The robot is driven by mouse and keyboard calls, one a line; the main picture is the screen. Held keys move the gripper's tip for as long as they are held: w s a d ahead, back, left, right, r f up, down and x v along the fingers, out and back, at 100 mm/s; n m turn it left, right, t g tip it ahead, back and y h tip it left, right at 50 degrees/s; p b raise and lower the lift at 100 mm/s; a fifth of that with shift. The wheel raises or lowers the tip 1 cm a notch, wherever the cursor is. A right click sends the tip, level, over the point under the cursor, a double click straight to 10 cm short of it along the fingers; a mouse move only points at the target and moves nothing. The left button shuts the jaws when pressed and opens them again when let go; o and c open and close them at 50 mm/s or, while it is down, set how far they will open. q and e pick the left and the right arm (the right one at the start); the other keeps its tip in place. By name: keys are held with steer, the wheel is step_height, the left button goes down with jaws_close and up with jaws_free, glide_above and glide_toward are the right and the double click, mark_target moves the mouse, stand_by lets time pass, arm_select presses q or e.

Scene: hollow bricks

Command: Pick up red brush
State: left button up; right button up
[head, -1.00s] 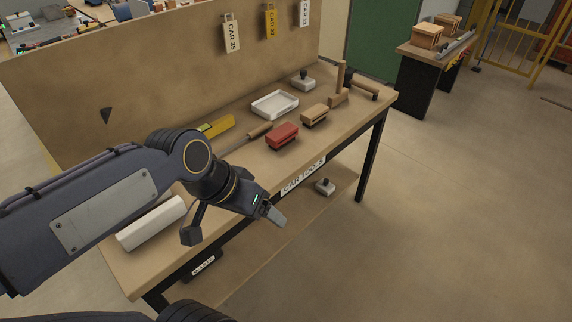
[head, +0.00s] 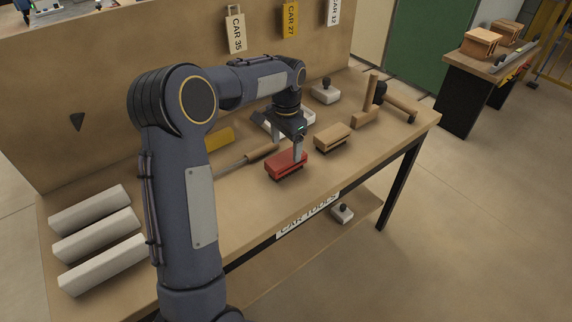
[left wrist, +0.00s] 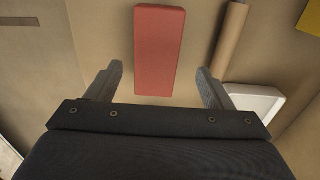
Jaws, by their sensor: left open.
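The red brush (head: 286,167) lies on the wooden workbench (head: 240,215), close to its front edge. In the left wrist view the red brush (left wrist: 159,50) shows as a plain red block ahead of the fingers, a little left of the middle of the gap. My left gripper (head: 285,150) is open and empty, pointing down just over the brush. In the left wrist view its two fingers (left wrist: 160,84) stand apart, wider than the brush. Whether a finger touches the brush I cannot tell. My right gripper is not in view.
A wooden-handled tool (head: 262,152) lies just left of the brush, and a tan brush (head: 332,137) lies to its right. A white tray (left wrist: 256,103) is close by, partly hidden by my gripper. White blocks (head: 97,236) lie at the bench's left end. A back panel (head: 120,85) stands behind.

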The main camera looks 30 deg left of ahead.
mark_target(286, 157)
arm_select(q)
steer(key=f, duration=0.4)
steer(key=shift+s+d+f, duration=0.2)
steer(key=shift+s+f, duration=0.05)
steer(key=shift+f, duration=0.1)
steer(key=c, duration=1.1)
steer(key=shift+r, duration=0.15)
steer(key=shift+r, duration=0.6)
steer(key=shift+c, duration=0.2)
steer(key=s+d+r, duration=0.6)
steer(key=s+r, duration=0.5)
steer(key=s, duration=0.1)
steer(key=shift+s+r+b, duration=0.3)
steer(key=shift+b, duration=0.05)
